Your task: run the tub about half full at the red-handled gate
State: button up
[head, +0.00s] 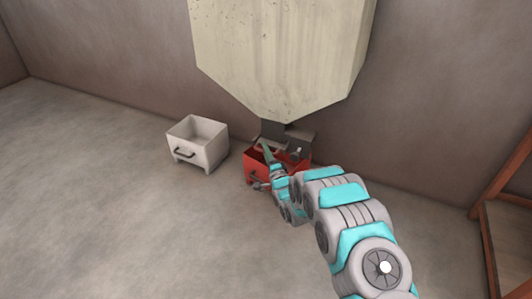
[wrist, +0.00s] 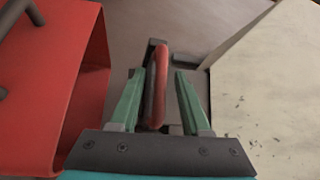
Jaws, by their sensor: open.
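The red tub (head: 252,167) stands on the floor under the hopper's outlet, and its inside is mostly hidden by my arm and the grey outlet parts. It also shows at the left of the wrist view (wrist: 40,90), with a dark handle; no fill level can be seen. The red gate handle (wrist: 157,85) stands between the two green fingers of my gripper (wrist: 158,85). The fingers are open on either side of it, with a visible gap on the right. In the head view my gripper (head: 267,156) is at the outlet, just above the red tub.
The cream hopper (head: 280,50) hangs above and fills the right of the wrist view (wrist: 270,90). A pale tub (head: 204,154) with a dark handle stands to the left, seemingly empty. A reddish-brown frame (head: 488,245) is at the right edge. The floor at left is clear.

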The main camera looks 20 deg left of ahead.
grip_shut()
dwell(1.4)
